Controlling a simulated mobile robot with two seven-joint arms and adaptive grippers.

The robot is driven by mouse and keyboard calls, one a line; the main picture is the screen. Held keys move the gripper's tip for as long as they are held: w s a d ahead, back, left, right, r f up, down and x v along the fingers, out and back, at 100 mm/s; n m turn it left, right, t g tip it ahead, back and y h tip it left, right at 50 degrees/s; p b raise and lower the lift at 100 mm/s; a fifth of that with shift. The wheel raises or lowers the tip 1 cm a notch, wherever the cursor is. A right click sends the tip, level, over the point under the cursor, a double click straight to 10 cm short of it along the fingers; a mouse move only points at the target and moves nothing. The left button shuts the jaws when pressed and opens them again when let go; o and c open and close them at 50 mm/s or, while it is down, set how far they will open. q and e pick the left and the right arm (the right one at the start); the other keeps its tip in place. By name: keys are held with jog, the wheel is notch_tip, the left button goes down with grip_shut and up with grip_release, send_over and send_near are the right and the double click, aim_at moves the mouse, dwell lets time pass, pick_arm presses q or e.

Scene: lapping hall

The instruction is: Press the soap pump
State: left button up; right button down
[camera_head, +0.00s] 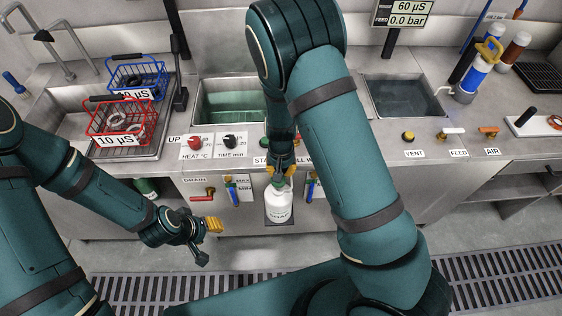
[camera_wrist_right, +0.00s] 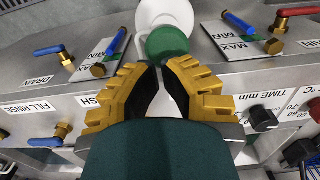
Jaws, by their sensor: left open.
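The soap bottle (camera_head: 278,206) is white with a dark-lettered label and a green pump top. It stands on a small shelf at the front of the bench, and also shows at the top of the right wrist view (camera_wrist_right: 165,14). My right gripper (camera_head: 282,171) points down just above the bottle. In the right wrist view its yellow fingertips (camera_wrist_right: 158,66) nearly meet beside the green pump head (camera_wrist_right: 167,44), with nothing seen between them. Whether they touch the pump I cannot tell. My left gripper (camera_head: 212,226) is open and empty, left of the bottle.
Blue and red valve handles flank the bottle, one the drain handle (camera_head: 203,194). Red and black knobs (camera_head: 194,142) sit on the panel above. Wire baskets (camera_head: 122,122) stand in the left tray. A blue filter housing (camera_head: 476,77) stands at the right. The floor grating (camera_head: 500,285) is clear.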

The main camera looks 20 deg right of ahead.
pick_arm(q)
jog(key=shift+f, duration=0.2)
pick_arm(e)
jog(key=shift+f, duration=0.85)
jog(key=shift+f+b, duration=1.05)
jog(key=shift+f, duration=0.4)
pick_arm(q)
jog(key=shift+s+d+f, duration=0.1)
jog(key=shift+s+f, duration=0.25)
jog(key=shift+f, duration=0.45)
pick_arm(e)
jog(key=shift+s+r, duration=0.1)
jog(key=shift+r+p, duration=0.5)
jog(key=shift+p, duration=0.1)
notch_tip(320, 180, up, 4)
jog(key=p, duration=0.3)
pick_arm(q)
jog(key=v, duration=0.3)
jog(key=w+p+v, duration=0.1)
jog(key=v, duration=0.1)
jog(key=shift+s+d+r, duration=0.1)
jog(key=shift+d+r, duration=0.05)
jog(key=shift+r, duration=0.15)
pick_arm(e)
notch_tip(320, 180, up, 9)
